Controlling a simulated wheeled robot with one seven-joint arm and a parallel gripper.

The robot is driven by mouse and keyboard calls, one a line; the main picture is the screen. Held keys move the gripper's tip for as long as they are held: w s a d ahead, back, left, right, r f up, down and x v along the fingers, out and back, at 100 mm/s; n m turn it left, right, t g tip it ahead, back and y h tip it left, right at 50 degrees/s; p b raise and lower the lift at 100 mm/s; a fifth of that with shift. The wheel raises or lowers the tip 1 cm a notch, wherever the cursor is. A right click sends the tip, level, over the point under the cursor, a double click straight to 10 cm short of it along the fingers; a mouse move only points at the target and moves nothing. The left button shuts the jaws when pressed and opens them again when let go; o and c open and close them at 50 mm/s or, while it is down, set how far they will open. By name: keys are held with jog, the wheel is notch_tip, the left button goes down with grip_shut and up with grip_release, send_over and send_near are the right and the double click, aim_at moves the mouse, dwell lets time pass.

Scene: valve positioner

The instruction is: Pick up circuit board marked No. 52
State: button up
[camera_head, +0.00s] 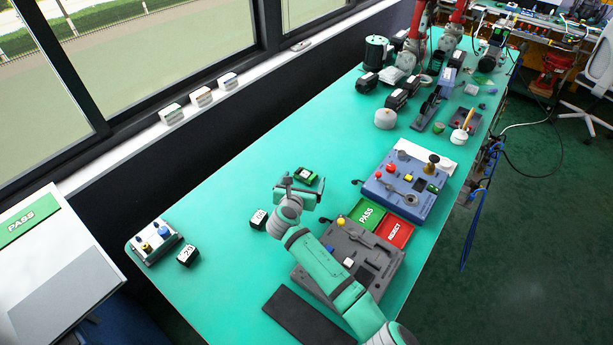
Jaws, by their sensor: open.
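My green arm reaches up from the lower right over the teal table (225,262). My gripper (300,188) is open and seems empty, pointing away from the camera. Small dark blocks with pale labels lie near it: one (258,219) just to its left, and one with a green top (307,176) just beyond it. Another labelled block (188,254) lies farther left. Several similar dark blocks (367,83) lie at the far end. The labels are too small to read surely, so I cannot tell which one is No. 52.
A grey fixture (352,258) lies partly under my arm. A blue fixture (402,187) stands behind green PASS (367,214) and red REJECT (394,231) pads. A white-based unit (154,242) with knobs is at the left edge. The table's middle left is clear.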

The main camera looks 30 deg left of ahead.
aim_at(306, 172)
jog(key=shift+x, duration=1.8)
jog(key=shift+s+a, duration=0.1)
jog(key=shift+a, duration=0.05)
jog(key=c, duration=1.1)
jog(key=shift+c, duration=0.2)
